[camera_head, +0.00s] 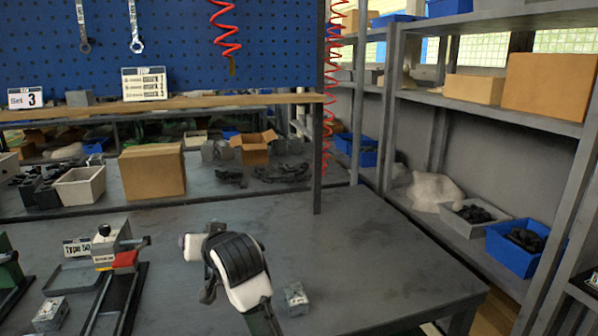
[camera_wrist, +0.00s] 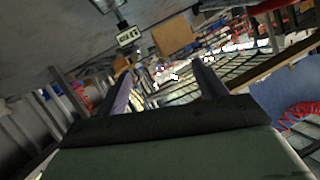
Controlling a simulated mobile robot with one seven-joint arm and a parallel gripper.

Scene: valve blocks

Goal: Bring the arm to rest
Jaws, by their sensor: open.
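My gripper (camera_wrist: 162,80) shows in the wrist view with its two fingers well apart and nothing between them. In the head view my arm stands at the lower middle over the workbench (camera_head: 365,235), and I cannot make out the gripper's fingers there. A small grey valve block (camera_head: 296,300) sits on the bench just right of my arm. Another grey block (camera_head: 50,312) is at the lower left, beside a fixture (camera_head: 117,255) with a red part and a "Type 50" label.
A cardboard box (camera_head: 152,172) and a pale bin (camera_head: 80,187) stand at the back of the bench. A dark post (camera_head: 317,155) rises from the bench. Shelves with a blue bin (camera_head: 515,247) stand at right. The bench right of my arm is mostly clear.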

